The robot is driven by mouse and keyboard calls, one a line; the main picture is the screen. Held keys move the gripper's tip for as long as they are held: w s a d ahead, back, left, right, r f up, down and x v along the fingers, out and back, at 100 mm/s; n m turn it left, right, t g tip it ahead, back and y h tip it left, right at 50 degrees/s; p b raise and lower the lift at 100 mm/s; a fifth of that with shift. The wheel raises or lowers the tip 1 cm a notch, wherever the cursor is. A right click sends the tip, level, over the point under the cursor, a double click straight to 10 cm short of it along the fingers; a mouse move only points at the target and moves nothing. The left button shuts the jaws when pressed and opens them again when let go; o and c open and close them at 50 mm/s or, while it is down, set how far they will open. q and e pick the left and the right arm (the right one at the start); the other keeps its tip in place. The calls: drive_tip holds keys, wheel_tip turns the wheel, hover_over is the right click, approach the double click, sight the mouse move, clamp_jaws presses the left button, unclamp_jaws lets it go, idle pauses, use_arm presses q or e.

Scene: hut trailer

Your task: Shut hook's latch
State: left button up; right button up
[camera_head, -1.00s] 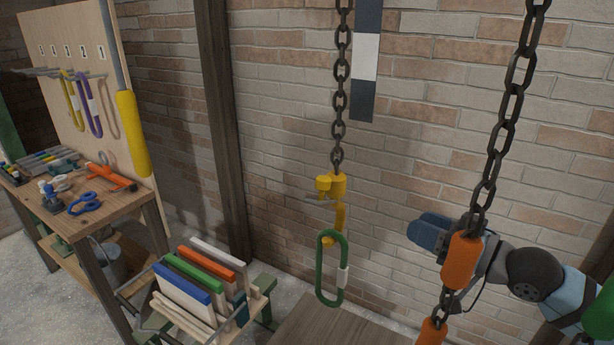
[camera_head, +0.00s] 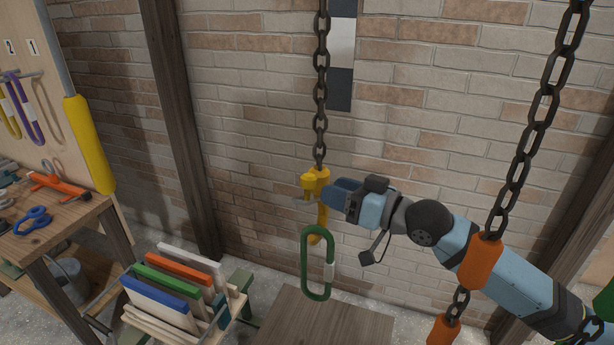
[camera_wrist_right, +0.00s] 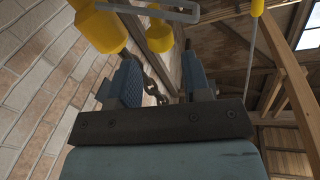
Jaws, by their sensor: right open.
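The yellow hook (camera_head: 316,180) hangs from a dark chain (camera_head: 321,100) in front of the brick wall. A green oblong link (camera_head: 305,262) hangs at its lower end. The hook's thin grey latch (camera_head: 299,198) juts out to the left, away from the hook; it also shows as a wire loop in the wrist view (camera_wrist_right: 150,13). My right gripper (camera_head: 333,192) is close to the hook's right side in the head view. Its blue fingers (camera_wrist_right: 160,82) are apart, with chain visible behind the gap. Contact with the hook cannot be told. My left gripper is out of view.
A second chain (camera_head: 534,130) with orange sleeves (camera_head: 481,265) hangs in front of my right arm. A wooden surface (camera_head: 320,325) lies below the hook. A rack of coloured boards (camera_head: 165,300) and a workbench (camera_head: 75,225) stand at the left.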

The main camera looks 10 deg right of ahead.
sight(308, 179)
drive_tip(key=p+x, duration=0.1)
drive_tip(key=x, duration=0.6)
clamp_jaws()
